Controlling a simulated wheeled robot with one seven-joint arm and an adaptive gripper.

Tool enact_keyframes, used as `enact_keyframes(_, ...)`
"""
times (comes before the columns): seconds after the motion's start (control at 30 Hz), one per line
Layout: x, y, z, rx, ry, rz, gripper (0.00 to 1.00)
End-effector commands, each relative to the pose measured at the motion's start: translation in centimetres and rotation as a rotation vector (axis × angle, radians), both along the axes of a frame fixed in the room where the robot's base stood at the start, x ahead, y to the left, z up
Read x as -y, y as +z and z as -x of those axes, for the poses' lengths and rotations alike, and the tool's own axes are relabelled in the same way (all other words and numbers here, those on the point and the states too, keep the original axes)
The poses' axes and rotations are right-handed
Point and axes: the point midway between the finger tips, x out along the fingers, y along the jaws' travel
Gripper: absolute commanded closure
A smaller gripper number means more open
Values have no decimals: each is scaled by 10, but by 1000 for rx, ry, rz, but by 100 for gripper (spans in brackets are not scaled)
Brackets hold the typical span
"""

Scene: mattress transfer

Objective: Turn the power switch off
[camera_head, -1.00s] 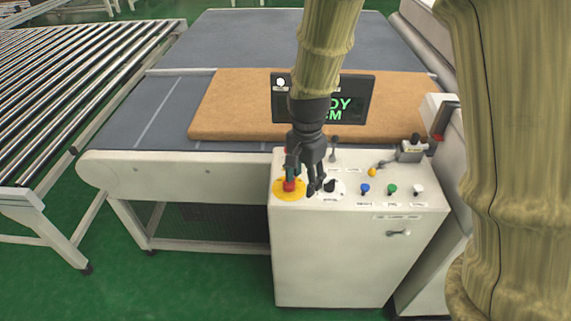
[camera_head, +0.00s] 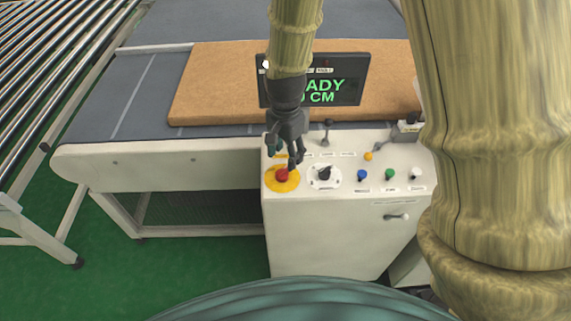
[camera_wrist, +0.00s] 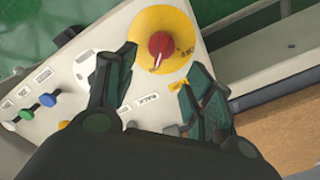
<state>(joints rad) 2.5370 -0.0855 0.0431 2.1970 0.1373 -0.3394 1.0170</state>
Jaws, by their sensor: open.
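The control box (camera_head: 325,235) has a sloped top panel with several controls. A red knob (camera_head: 283,175) sits on a round yellow plate (camera_head: 272,184) at the panel's left. A black rotary knob (camera_head: 324,173) on a white dial is just right of it. I cannot read which label names the power switch. My gripper (camera_head: 282,158) is open and empty, just behind and above the red knob. In the wrist view the red knob (camera_wrist: 161,46) shows a white mark, beyond and between the spread fingers (camera_wrist: 158,85), apart from them. The black knob is not clear there.
Blue (camera_head: 362,175), green (camera_head: 390,174) and white (camera_head: 415,174) buttons line the panel's right. Small levers (camera_head: 327,130) stand at its back. A display (camera_head: 345,92) reading "READY" stands behind, before a brown mattress (camera_head: 210,85) on the conveyor.

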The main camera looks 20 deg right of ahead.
Motion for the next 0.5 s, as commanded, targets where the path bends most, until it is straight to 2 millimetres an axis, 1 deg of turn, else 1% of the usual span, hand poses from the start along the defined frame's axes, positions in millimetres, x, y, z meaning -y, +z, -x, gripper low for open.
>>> enact_keyframes(0.3,1,-32,1,-2,-2,0,47)
enact_keyframes(0.5,2,-49,1,-1,-4,0,47)
